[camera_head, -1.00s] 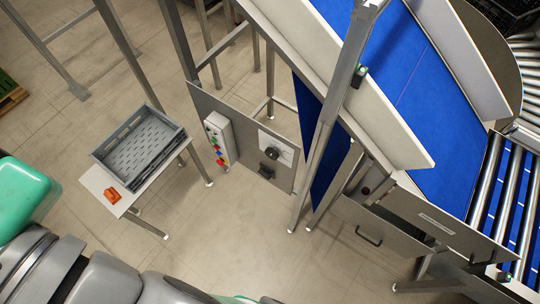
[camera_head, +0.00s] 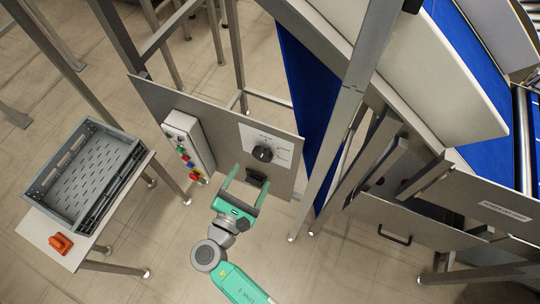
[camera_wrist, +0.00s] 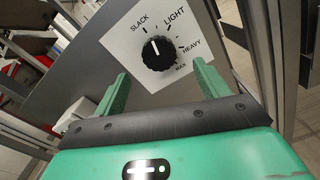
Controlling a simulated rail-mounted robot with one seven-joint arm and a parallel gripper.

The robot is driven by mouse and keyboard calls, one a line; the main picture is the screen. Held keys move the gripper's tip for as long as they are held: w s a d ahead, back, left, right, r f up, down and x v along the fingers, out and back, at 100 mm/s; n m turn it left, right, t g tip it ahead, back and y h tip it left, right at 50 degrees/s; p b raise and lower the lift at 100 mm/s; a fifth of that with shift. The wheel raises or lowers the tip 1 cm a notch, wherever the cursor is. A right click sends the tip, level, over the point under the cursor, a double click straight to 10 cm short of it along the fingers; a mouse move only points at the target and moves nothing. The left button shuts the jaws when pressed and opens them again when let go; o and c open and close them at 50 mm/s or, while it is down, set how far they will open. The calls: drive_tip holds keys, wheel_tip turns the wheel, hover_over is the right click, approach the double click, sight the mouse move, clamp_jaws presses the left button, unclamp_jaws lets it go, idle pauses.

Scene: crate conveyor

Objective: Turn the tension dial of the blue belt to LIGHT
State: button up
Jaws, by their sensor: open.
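The tension dial is a round black knob (camera_head: 262,154) on a white plate on a grey panel. In the wrist view the dial (camera_wrist: 158,54) shows the labels SLACK, LIGHT, HEAVY and MAX. Its white pointer mark points up and slightly left, between SLACK and LIGHT. My gripper (camera_head: 247,178) is open and empty in front of the panel, just below the dial. In the wrist view my gripper's fingers (camera_wrist: 161,72) stand wide apart, one at each lower side of the dial, apparently not touching it. The blue belt (camera_head: 310,105) runs behind the panel.
A box with coloured buttons (camera_head: 188,145) is left of the dial. A grey crate (camera_head: 66,208) and an orange object (camera_head: 60,244) are on a side table. A metal post (camera_head: 335,130) stands right of the panel.

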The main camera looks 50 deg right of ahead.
sight(262, 158)
drive_tip(key=x, duration=0.7)
drive_tip(key=shift+w+d+r+b, duration=0.1)
drive_tip(key=shift+d+r+b, duration=0.05)
drive_tip(key=shift+d+b, duration=0.15)
drive_tip(key=c, duration=1)
drive_tip(key=m+b, duration=0.1)
drive_tip(key=m, duration=0.1)
drive_tip(key=m+b, duration=0.2)
drive_tip(key=shift+f, duration=0.25)
drive_tip(key=m+b, duration=0.3)
drive_tip(key=m, duration=0.1)
drive_tip(key=shift+m+b, duration=0.3)
drive_tip(key=shift+m, duration=0.1)
drive_tip(key=shift+r, duration=0.1)
